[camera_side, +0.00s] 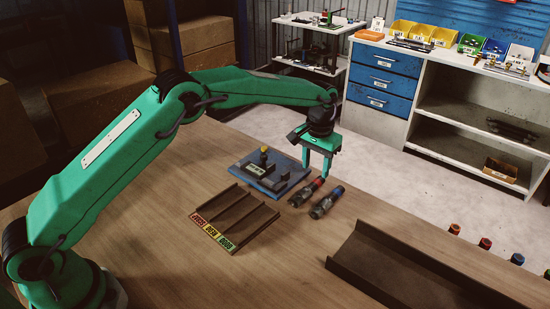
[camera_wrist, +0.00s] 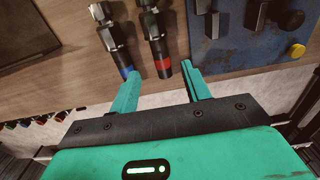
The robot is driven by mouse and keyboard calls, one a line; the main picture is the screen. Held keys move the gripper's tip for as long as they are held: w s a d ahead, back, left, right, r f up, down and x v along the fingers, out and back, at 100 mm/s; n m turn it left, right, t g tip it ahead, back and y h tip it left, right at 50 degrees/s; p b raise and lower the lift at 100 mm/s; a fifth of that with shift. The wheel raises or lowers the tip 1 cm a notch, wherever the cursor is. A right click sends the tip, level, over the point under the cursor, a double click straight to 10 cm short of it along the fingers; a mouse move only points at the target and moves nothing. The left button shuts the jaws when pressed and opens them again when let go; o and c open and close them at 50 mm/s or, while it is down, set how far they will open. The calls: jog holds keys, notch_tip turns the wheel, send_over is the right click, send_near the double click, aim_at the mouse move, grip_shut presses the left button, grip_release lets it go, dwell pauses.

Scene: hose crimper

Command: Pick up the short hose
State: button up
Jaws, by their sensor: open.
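Two dark hoses with metal fittings lie side by side on the wooden table. One has a red end (camera_side: 306,192) and the other a blue end (camera_side: 326,203). They look similar in length, so I cannot tell which is the short one. In the wrist view the red-ended hose (camera_wrist: 154,42) points between my fingertips, and the blue-ended hose (camera_wrist: 111,38) ends by the left fingertip.
A blue crimper plate (camera_side: 245,170) with dark blocks and a yellow knob lies left of the hoses. A three-lane rack (camera_side: 236,216) with red, yellow and green labels is in front. A brown trough (camera_side: 400,265) stands right. Several coloured caps (camera_side: 485,243) line the table's far edge.

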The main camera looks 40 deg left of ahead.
aim_at(314, 184)
jog(key=shift+f, duration=0.75)
jog(key=shift+f, duration=0.1)
jog(key=shift+f, duration=2.5)
jog(key=shift+c, duration=0.5)
grip_shut()
